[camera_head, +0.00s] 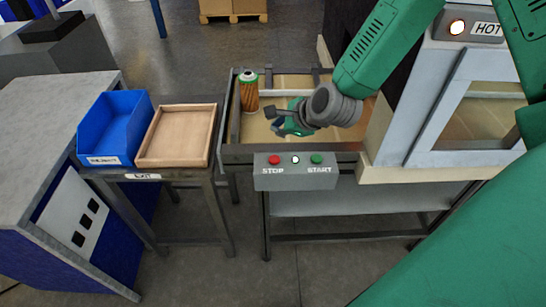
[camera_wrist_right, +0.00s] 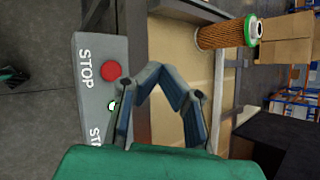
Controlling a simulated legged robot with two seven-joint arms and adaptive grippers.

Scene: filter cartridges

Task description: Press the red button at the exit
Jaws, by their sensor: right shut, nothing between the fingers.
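The red button (camera_head: 274,160) is on the left of a grey control box (camera_head: 294,181), above the word STOP. In the right wrist view the red button (camera_wrist_right: 111,70) shows to the left of my fingers, uncovered. My right gripper (camera_head: 276,122) is shut and empty. It hangs over the conveyor bed behind the control box, apart from the button. Its fingers (camera_wrist_right: 165,76) also show in the right wrist view. My left gripper is not in view.
A white light and a green START button (camera_head: 316,159) share the box. A filter cartridge (camera_head: 248,91) stands upright on the conveyor (camera_head: 229,150). Left are a blue bin (camera_head: 113,127) and a wooden tray (camera_head: 178,136) on a stand marked EXIT. A machine marked HOT (camera_head: 474,28) stands right.

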